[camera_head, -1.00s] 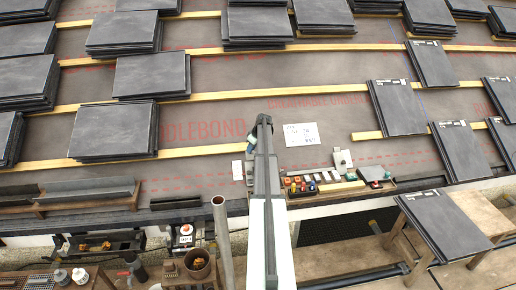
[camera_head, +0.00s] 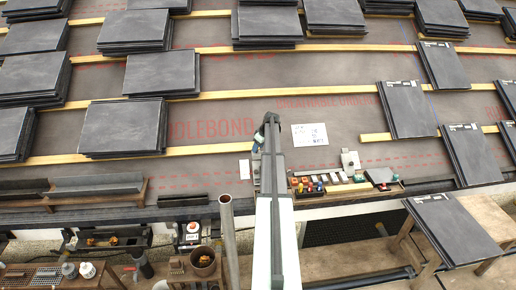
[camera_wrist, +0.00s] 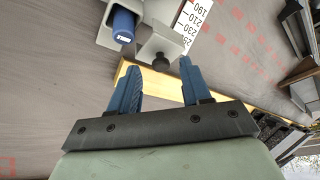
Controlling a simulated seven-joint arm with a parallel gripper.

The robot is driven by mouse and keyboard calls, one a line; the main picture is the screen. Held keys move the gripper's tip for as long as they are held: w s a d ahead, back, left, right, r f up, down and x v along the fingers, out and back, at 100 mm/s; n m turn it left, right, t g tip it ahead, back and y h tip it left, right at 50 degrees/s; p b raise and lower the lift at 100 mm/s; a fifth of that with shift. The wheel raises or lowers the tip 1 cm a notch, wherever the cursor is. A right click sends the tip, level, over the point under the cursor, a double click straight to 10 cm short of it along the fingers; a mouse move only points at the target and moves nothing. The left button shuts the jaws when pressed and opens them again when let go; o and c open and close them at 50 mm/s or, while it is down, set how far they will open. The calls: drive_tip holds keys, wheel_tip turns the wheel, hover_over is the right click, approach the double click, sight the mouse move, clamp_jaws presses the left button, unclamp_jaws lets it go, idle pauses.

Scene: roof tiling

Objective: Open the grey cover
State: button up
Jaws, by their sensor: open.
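A grey plate with a dark round knob, which looks like the grey cover (camera_wrist: 170,45), is at the top middle of the wrist view. My gripper (camera_wrist: 158,80) has two blue fingers spread apart, pointing toward the knob, with nothing held between them. The knob appears beyond the fingertips; I cannot tell the exact gap. The plate lies flat and looks closed. In the head view my arm (camera_head: 270,200) hides most of the gripper and what is under it. A light grey piece with a knob (camera_head: 350,160) shows right of the arm; I cannot tell if it is the same cover.
A blue cylinder (camera_wrist: 123,25) sits in a pale holder beside the plate. A white number sheet (camera_head: 310,135) lies on the underlay. A wooden batten (camera_wrist: 220,93) runs beneath the fingers. A tray of coloured parts (camera_head: 325,185) and slate stacks (camera_head: 125,125) surround the area.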

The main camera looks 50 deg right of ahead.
drive_tip(key=v, duration=1.3)
drive_tip(key=w+a+f+g, duration=0.1)
drive_tip(key=w+a+f, duration=0.2)
drive_tip(key=a, duration=0.8)
drive_tip(key=w+a+f+y, duration=0.15)
drive_tip(key=a+f, duration=0.25)
drive_tip(key=a, duration=0.7)
drive_tip(key=w+a+f+g+h, duration=0.1)
drive_tip(key=w+a+f, duration=0.25)
drive_tip(key=a, duration=0.75)
drive_tip(key=s+a+f+g, duration=0.1)
drive_tip(key=s+a+f, duration=0.15)
drive_tip(key=a, duration=0.85)
drive_tip(key=s+a+f, duration=0.2)
drive_tip(key=s+a, duration=0.2)
drive_tip(key=a, duration=0.7)
drive_tip(key=s+a+f+g, duration=0.1)
drive_tip(key=s+a+f, duration=0.2)
drive_tip(key=a, duration=0.9)
drive_tip(key=s+a+f, duration=0.1)
drive_tip(key=s+a, duration=0.7)
drive_tip(key=a, duration=0.1)
drive_tip(key=s+f+g, duration=0.3)
drive_tip(key=s+f, duration=0.7)
drive_tip(key=s, duration=0.4)
drive_tip(key=s+f+g, duration=0.4)
drive_tip(key=s+f, duration=0.7)
drive_tip(key=s, duration=0.4)
